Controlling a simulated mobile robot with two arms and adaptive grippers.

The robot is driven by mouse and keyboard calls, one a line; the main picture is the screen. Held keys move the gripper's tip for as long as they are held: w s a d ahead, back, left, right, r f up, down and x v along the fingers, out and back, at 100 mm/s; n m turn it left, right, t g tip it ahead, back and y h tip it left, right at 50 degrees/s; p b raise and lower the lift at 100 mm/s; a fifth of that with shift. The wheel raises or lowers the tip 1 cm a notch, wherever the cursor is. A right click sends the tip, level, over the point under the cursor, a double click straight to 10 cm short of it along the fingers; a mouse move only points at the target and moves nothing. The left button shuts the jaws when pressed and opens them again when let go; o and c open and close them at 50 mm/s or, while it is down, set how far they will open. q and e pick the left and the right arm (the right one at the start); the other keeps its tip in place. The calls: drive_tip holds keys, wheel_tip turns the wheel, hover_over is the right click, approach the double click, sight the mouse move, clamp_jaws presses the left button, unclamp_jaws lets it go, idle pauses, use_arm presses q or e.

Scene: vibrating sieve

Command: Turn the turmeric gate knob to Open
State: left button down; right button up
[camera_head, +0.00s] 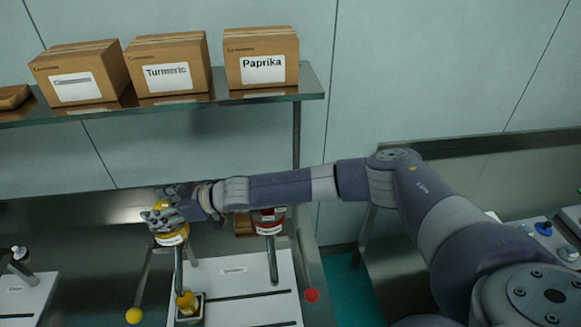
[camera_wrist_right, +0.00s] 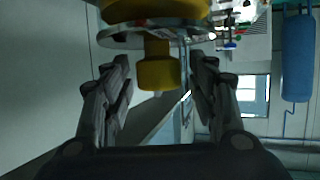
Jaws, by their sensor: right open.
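My right gripper (camera_head: 163,216) reaches in from the right over a yellow labelled fitting (camera_head: 173,240) on a metal post. In the right wrist view, a yellow knob (camera_wrist_right: 157,70) juts out below a round metal plate with a yellow body (camera_wrist_right: 155,9) above it. The fingers of the right gripper (camera_wrist_right: 158,95) stand apart on either side of the knob, with gaps visible on both sides. The knob itself is hidden behind the gripper in the head view. The label on the fitting is too small to read. My left gripper is not in view.
A red labelled fitting (camera_head: 268,222) stands just right of the yellow one, below my forearm. A lever with a yellow ball (camera_head: 134,315) is at lower left. Boxes marked Turmeric (camera_head: 168,66) and Paprika (camera_head: 261,58) sit on a shelf (camera_head: 312,84) above.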

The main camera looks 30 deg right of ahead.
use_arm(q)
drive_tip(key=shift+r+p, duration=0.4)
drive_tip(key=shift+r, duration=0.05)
use_arm(e)
drive_tip(key=shift+s+a+m+t+h, duration=0.1)
drive_tip(key=shift+m+t+h, duration=0.6)
drive_tip(key=shift+m, duration=0.1)
